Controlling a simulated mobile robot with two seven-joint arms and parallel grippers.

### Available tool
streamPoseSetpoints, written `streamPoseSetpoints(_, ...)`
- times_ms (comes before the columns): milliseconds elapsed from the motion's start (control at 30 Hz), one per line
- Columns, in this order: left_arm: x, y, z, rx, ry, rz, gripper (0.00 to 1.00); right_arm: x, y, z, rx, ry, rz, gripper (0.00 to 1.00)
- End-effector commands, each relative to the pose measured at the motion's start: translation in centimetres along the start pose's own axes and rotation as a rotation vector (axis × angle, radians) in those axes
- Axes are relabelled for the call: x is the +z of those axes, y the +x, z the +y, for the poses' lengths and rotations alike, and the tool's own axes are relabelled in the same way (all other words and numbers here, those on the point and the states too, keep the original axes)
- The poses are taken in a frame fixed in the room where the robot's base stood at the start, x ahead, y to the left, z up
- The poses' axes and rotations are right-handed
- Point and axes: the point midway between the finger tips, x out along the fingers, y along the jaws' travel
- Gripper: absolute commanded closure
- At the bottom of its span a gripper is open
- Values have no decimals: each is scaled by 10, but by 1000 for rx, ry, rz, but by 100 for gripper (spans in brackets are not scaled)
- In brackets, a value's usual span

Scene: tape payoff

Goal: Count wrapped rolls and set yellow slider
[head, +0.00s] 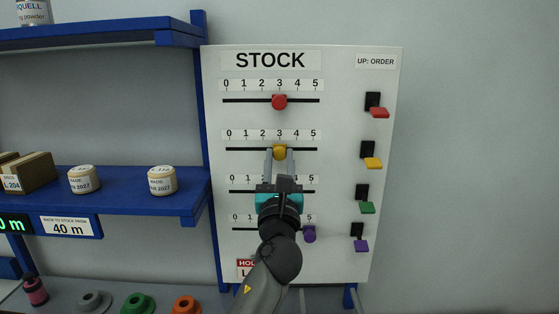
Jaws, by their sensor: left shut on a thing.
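The white STOCK board (225,265) faces me with several numbered slots. The yellow slider (279,152) is in the second slot, under the 3 of its 0 to 5 scale. My left gripper (280,158) is shut on the yellow slider, its arm rising from below. Two cream wrapped rolls with MADE labels stand on the blue shelf (130,202): a left roll (84,179) and a right roll (162,181). My right gripper is out of view.
The red slider (279,102) is at 3; the purple slider (309,233) is near 5. My arm hides the third slot's middle. Colored flags, including a yellow flag (373,163), hang at the board's right. A brown box (35,171) is on the shelf. Colored spools lie below.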

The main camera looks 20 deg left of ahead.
Motion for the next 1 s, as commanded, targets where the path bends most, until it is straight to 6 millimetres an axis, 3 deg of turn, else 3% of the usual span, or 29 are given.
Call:
streamPoseSetpoints(267,-1,0,3,1,2,2,100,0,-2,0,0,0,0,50)
streamPoseSetpoints(567,0,0,36,2,4,3,100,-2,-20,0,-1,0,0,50)
streamPoseSetpoints(833,-1,0,36,0,-1,2,100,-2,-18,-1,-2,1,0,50)
streamPoseSetpoints(867,-1,0,36,0,-1,2,60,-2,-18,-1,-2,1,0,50)
streamPoseSetpoints(1000,-1,0,36,0,-1,1,44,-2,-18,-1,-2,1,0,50)
